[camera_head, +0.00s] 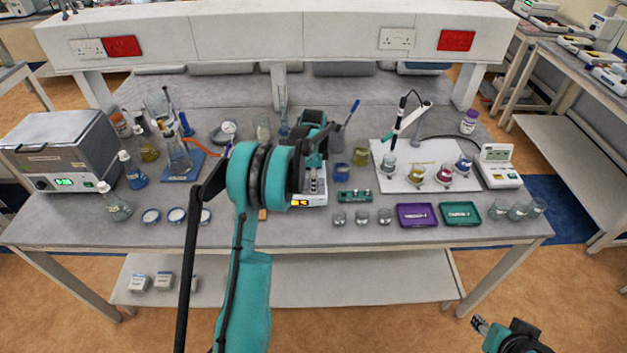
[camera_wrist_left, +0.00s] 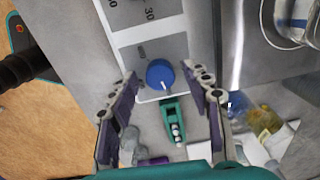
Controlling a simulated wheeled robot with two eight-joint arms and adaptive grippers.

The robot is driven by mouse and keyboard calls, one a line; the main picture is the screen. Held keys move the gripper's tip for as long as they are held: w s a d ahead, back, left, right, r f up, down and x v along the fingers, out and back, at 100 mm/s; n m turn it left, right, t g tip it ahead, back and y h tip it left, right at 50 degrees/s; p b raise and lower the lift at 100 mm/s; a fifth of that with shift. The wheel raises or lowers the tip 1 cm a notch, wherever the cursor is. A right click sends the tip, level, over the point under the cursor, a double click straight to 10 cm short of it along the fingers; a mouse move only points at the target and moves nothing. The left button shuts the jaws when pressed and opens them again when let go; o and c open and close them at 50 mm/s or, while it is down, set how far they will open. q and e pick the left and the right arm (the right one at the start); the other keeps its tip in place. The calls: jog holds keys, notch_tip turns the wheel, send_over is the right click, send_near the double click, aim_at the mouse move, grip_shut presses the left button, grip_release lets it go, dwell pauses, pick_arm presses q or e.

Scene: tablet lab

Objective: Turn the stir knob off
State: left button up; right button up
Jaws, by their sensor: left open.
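The blue round knob (camera_wrist_left: 160,74) sits on a grey panel of a white device in the left wrist view, with a short mark on the panel beside it. My left gripper (camera_wrist_left: 158,82) is open, its two purple-padded fingers on either side of the knob; I cannot tell whether they touch it. In the head view the left gripper (camera_head: 315,184) is over the white device (camera_head: 309,200) with the lit orange display. The knob is hidden there. My right gripper (camera_head: 481,325) is low at the bottom right, away from the bench; its opening is unclear.
A green vial holder (camera_head: 355,195) and small beakers (camera_head: 361,216) stand just right of the device. Purple (camera_head: 417,224) and green (camera_head: 474,223) trays lie farther right. Flasks and a water bath (camera_head: 66,145) stand on the left. A dial panel (camera_wrist_left: 145,14) marked 30 lies beyond the knob.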

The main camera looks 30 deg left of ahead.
pick_arm(q)
grip_shut()
jog(key=shift+n, duration=0.4)
jog(key=n+b, duration=0.1)
jog(key=n, duration=0.1)
jog(key=shift+n, duration=0.4)
jog(key=n, duration=0.4)
jog(key=shift+b, duration=0.35)
jog(key=n, duration=0.4)
jog(key=shift+n, duration=0.4)
jog(key=shift+w+n+g+b, duration=0.1)
jog(key=shift+n+g+b, duration=0.25)
jog(key=shift+n, duration=1.45)
